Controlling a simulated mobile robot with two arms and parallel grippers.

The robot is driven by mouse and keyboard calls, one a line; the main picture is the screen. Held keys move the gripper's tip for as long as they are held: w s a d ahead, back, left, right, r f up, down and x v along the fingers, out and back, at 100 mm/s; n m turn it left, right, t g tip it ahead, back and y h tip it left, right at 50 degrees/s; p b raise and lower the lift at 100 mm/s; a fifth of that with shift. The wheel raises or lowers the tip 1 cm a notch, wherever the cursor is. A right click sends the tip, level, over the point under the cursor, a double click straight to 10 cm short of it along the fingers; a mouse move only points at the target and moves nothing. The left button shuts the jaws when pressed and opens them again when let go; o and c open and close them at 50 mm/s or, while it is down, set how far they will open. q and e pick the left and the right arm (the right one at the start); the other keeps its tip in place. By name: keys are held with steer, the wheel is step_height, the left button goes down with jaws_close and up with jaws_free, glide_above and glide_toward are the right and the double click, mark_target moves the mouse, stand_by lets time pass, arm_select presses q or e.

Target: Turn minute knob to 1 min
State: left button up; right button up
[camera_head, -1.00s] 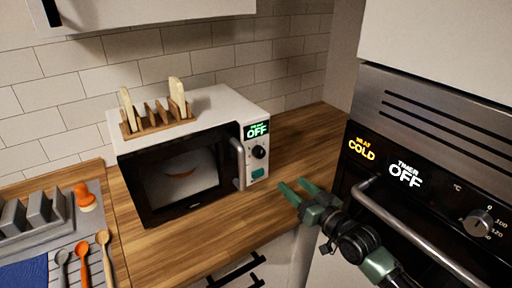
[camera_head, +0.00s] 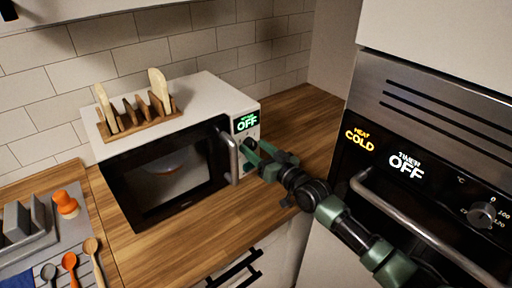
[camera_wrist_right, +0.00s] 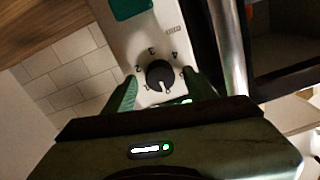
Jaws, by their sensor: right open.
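The white microwave (camera_head: 205,88) stands on the wooden counter with its door closed. Its green display (camera_head: 247,121) reads OFF. The black minute knob (camera_wrist_right: 160,76) shows in the right wrist view, with a white pointer mark and a ring of marks around it. In the head view my right gripper mostly hides the knob. My right gripper (camera_head: 255,153) is at the microwave's control panel, open, with one green finger on each side of the knob. I cannot tell whether the fingers touch it. My left gripper is not in view.
The microwave's door handle (camera_head: 231,158) is close beside my right gripper. Counter in front of the microwave is clear.

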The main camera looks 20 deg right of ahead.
steer(key=shift+r, duration=0.1)
steer(key=c, duration=1.1)
jaws_close()
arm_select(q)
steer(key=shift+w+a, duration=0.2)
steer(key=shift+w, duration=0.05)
arm_select(e)
steer(key=shift+m, duration=0.4)
steer(key=m, duration=0.5)
steer(key=shift+m+b, duration=0.3)
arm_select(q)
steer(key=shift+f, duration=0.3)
arm_select(e)
steer(key=m, duration=0.5)
steer(key=shift+d, duration=0.1)
steer(key=shift+m, duration=0.4)
